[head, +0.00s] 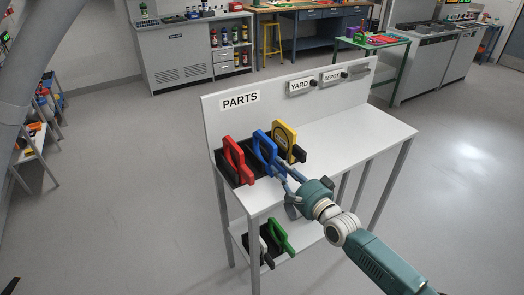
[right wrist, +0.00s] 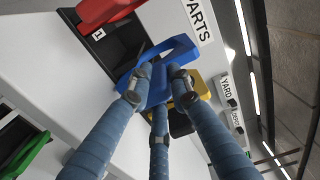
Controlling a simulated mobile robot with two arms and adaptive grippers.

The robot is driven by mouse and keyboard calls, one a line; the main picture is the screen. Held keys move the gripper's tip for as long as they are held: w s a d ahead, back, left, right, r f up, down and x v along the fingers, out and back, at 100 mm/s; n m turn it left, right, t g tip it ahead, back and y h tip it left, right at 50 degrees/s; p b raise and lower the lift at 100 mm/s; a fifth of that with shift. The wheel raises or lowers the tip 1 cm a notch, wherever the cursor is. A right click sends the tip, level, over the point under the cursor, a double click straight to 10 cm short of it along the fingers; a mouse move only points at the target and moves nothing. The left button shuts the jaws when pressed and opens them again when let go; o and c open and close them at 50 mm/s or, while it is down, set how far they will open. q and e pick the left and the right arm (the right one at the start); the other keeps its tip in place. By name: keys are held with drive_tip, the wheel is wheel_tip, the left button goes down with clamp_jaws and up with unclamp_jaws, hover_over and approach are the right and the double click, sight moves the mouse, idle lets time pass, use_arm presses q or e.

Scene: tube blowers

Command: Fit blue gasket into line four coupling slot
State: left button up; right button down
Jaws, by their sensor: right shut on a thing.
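The blue gasket (head: 265,150), a ring-shaped piece, stands upright in the dark holder (head: 246,174) between the red and yellow gaskets, under the PARTS sign. It also shows in the right wrist view (right wrist: 178,48). My right gripper (head: 280,170) is shut on the blue gasket, its fingers around the gasket's lower part in the right wrist view (right wrist: 158,88). The gasket's lower edge is partly hidden by the fingers. I cannot pick out a line four coupling slot. My left gripper is not in view.
The red gasket (head: 235,158) and yellow gasket (head: 286,139) stand close on either side. A green gasket (head: 280,236) sits on the lower shelf. YARD (head: 299,86) and DEPOT (head: 331,77) signs are on the back panel. The white tabletop (head: 350,125) is clear on the right.

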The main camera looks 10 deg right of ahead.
drive_tip(key=shift+p+v, duration=1.25)
drive_tip(key=shift+v, duration=1.35)
drive_tip(key=shift+p+v, duration=0.45)
drive_tip(key=shift+v, duration=0.95)
drive_tip(key=p+v, duration=0.2)
drive_tip(key=v, duration=0.4)
